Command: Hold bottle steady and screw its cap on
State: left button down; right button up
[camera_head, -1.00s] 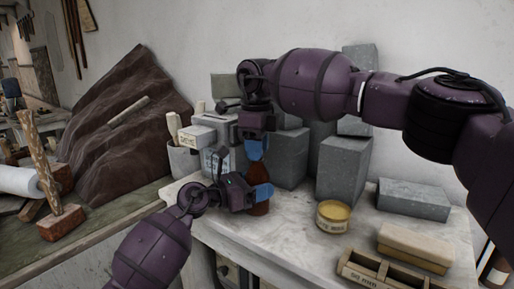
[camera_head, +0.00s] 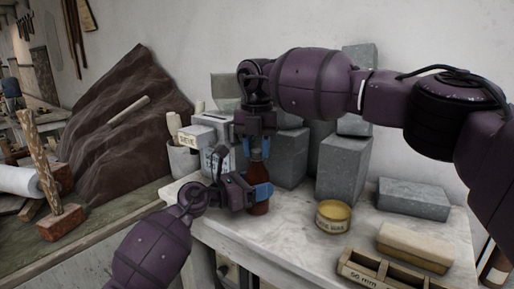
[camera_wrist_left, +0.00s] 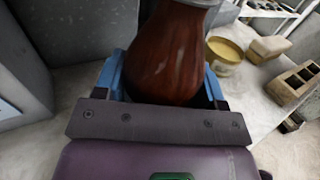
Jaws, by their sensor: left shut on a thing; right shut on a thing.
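The reddish-brown bottle (camera_head: 258,207) stands upright on the pale worktop, and its rounded body fills the middle of the left wrist view (camera_wrist_left: 168,55). My left gripper (camera_head: 260,191) is shut on the bottle from the left, with a blue finger on each side of it. My right gripper (camera_head: 259,149) points straight down right above the bottle and is shut on its cap. The cap is mostly hidden between the fingers in the head view, so I cannot tell how far it sits on the neck.
A yellow-topped tin (camera_head: 332,216) stands right of the bottle. Grey blocks (camera_head: 343,168) rise behind. A tan block (camera_head: 414,243) and a wooden compartment box (camera_head: 385,272) lie front right. White boxes (camera_head: 197,138) stand at the back left. Bare worktop lies between bottle and tin.

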jog(key=m, duration=0.4)
jog(key=o, duration=1)
jog(key=shift+r, duration=2.25)
jog(key=shift+a, duration=0.1)
jog(key=shift+c, duration=0.3)
